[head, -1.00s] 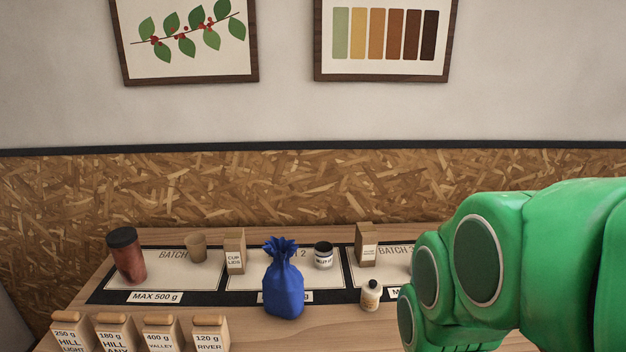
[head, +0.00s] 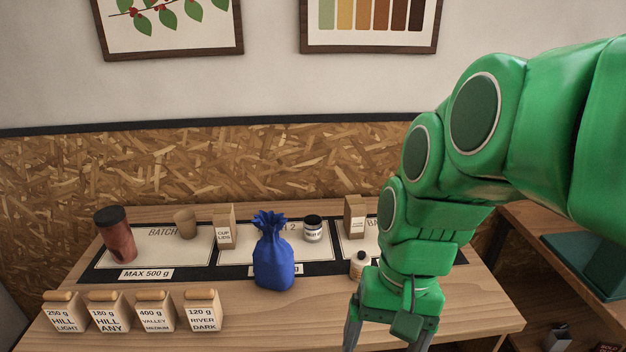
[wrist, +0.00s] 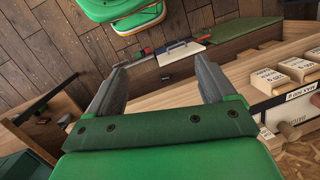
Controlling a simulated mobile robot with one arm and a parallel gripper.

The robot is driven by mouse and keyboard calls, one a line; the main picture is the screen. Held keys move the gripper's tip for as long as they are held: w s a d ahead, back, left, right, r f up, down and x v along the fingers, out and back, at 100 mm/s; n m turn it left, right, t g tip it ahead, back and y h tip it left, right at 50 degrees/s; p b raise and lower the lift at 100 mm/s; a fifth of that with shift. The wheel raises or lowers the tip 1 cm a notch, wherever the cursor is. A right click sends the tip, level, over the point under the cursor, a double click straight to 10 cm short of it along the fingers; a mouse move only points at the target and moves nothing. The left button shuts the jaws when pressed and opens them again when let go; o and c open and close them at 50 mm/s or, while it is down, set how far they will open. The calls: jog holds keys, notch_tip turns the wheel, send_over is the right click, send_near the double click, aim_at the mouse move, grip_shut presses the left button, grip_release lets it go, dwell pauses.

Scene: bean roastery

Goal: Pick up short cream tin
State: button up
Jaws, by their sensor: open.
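No short cream tin can be picked out for certain. A small cream container (head: 360,264) with a dark top stands at the front edge of the mat, just left of my arm; it looks more like a bottle. My gripper (head: 388,340) is at the bottom of the head view, over the table's front part, pointing down, fingers apart. In the wrist view my gripper (wrist: 157,72) is open, with nothing held between its fingers. My arm hides the right part of the mat.
Several labelled blocks (head: 155,312) line the front left. A lower shelf (head: 540,290) is at right.

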jog(key=w+a+r+m+t+y, duration=0.15)
jog(key=w+m+y, duration=0.65)
jog(key=w, duration=1.2)
jog(key=w+d+f+m+t+y, duration=0.25)
jog(key=w+d+m+t, duration=0.35)
jog(key=w+d+m, duration=0.85)
jog(key=n, duration=0.2)
send_near(359, 268)
jog(key=w, duration=0.1)
jog(key=w+f, duration=0.1)
jog(key=w+a+f, duration=0.1)
jog(key=w, duration=0.1)
jog(key=shift+f+g, duration=0.25)
jog(key=shift+f, duration=0.4)
jog(key=shift+x, duration=3.85)
jog(key=shift+s+a, duration=0.1)
jog(key=shift+s, duration=0.1)
